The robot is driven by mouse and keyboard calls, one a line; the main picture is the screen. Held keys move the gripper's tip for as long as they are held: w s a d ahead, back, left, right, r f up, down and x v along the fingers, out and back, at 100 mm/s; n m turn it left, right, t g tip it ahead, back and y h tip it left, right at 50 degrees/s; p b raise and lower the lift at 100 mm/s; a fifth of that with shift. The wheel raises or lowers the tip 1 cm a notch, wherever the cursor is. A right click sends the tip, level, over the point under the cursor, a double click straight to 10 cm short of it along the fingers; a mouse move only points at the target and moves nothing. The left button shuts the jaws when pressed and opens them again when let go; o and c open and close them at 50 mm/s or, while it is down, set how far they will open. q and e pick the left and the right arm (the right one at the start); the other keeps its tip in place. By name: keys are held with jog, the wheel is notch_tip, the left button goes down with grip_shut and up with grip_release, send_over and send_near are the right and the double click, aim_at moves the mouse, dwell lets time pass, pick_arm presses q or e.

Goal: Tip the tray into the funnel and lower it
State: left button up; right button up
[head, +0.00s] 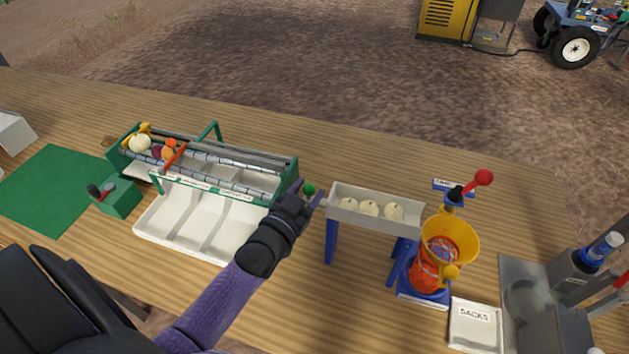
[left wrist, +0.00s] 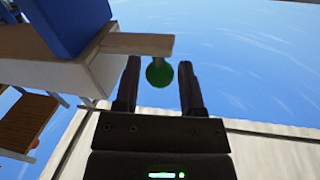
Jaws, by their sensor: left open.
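The tray (head: 347,217) is a pale trough on blue legs (head: 331,242), level, with several pale onions (head: 369,208) in it. A green ball knob (head: 309,190) is at its left end. My left gripper (head: 312,196) is at this knob, open. In the left wrist view the green knob (left wrist: 159,73) hangs between the two spread fingers (left wrist: 160,85), with gaps at its sides. The yellow funnel (head: 462,236) stands at the tray's right end, above an orange-red net sack (head: 427,272). My right gripper is not in view.
A green sorter (head: 210,150) with rollers and vegetables stands left, above a white divided tray (head: 168,222). A red-knobbed lever (head: 484,177) rises behind the funnel. A sacks box (head: 475,322) and grey machine (head: 548,310) stand right.

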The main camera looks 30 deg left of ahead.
pick_arm(q)
jog(key=shift+w, duration=1.35)
grip_shut()
dwell(0.4)
